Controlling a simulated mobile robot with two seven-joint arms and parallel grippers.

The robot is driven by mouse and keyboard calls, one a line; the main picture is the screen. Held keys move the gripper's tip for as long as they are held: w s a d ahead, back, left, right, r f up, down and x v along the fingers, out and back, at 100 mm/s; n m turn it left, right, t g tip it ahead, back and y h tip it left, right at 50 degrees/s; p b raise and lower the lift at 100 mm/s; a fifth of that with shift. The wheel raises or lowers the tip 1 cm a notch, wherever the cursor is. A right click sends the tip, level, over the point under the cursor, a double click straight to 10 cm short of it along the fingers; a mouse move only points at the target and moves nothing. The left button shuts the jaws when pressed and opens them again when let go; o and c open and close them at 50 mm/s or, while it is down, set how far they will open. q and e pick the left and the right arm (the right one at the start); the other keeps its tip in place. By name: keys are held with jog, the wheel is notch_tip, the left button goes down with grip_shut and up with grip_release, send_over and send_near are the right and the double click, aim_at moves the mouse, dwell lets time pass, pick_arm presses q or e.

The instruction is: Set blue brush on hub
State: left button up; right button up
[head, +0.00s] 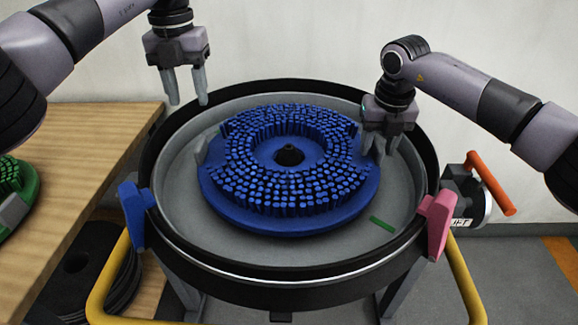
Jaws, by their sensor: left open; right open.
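The blue brush (236,213), a round disc with several rings of blue bristles facing up, lies in the round grey tank (180,243). The dark tip of the hub (289,154) shows through the brush's centre hole; how the brush sits on the hub below is hidden. My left gripper (187,101) is open and empty, raised over the tank's back left rim, apart from the brush. My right gripper (377,150) is open at the brush's right edge, its fingertips pointing down; I cannot tell whether they touch the brush.
A wooden table (85,150) at left bears a green brush (22,188). A blue clamp (136,212) and a pink clamp (437,222) sit on the tank's rim. A green strip (382,224) marks the tank floor. A yellow rail (107,280) and an orange-handled valve (490,183) flank the tank.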

notch_tip(320, 180, up, 12)
jog(key=s, duration=0.1)
jog(key=shift+s, duration=0.35)
jog(key=shift+s+f, duration=0.1)
jog(key=shift+f, duration=0.1)
